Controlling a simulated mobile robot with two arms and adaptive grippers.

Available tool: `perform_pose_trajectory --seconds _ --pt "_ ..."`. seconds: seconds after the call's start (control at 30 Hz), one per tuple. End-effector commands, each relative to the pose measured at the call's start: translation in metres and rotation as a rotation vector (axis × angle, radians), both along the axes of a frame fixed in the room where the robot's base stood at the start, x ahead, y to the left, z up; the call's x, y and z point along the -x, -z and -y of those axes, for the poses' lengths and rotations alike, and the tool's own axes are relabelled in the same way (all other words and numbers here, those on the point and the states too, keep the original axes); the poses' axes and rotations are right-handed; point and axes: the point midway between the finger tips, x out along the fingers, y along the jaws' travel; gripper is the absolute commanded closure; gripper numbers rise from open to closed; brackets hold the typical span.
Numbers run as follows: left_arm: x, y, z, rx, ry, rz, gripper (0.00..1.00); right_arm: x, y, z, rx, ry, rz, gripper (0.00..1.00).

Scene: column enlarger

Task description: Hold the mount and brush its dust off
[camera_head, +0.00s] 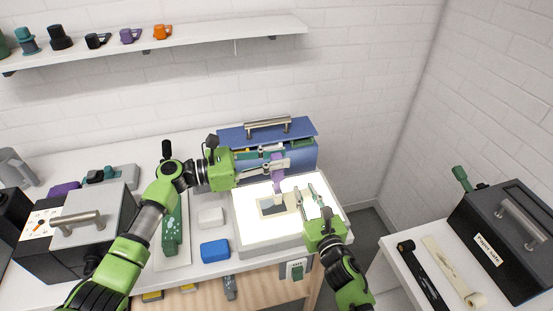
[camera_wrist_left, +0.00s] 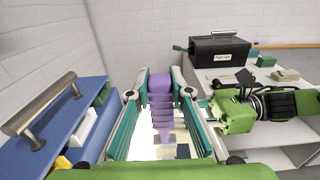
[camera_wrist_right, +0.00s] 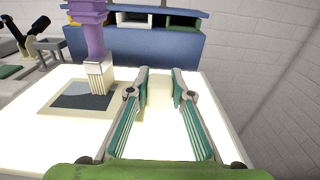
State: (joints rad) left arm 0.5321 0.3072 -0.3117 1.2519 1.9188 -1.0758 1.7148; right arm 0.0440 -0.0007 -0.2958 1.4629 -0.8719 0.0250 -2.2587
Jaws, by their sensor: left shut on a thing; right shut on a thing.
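My left gripper (camera_head: 277,161) is shut on a purple brush (camera_head: 277,172), which shows upright between its fingers in the left wrist view (camera_wrist_left: 161,95). The brush's pale bristles (camera_wrist_right: 99,78) point down at the mount and seem to meet it. The mount (camera_head: 264,211), a cream frame around a dark picture, lies flat on the lit white light box (camera_head: 245,233); it also shows in the right wrist view (camera_wrist_right: 52,108). My right gripper (camera_head: 318,192) is right of the mount, its fingers a little apart with a pale, hard-to-make-out piece (camera_wrist_right: 160,92) between them.
A blue case (camera_head: 230,138) with a metal handle stands just behind the light box. A blue block (camera_head: 215,251) and a white block (camera_head: 210,217) lie to its left, near a green tool (camera_head: 171,235). A black paper safe (camera_head: 500,250) stands on the right-hand table.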

Motion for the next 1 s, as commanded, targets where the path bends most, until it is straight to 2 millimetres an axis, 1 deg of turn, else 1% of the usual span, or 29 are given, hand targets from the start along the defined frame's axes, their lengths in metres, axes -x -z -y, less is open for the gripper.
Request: perform_pose_trajectory --seconds 0.07,0.8,1.0 --pt "0.000 -0.003 -0.001 -0.002 -0.001 0.002 1.00 0.000 -0.001 0.000 0.000 -0.001 0.001 1.00" --pt "0.000 -0.063 0.000 0.000 0.000 0.002 1.00 0.000 0.000 0.000 0.000 0.000 0.000 1.00" --pt "0.000 -0.070 0.000 0.000 0.000 0.001 1.00 0.000 0.000 0.000 0.000 0.000 0.000 1.00"
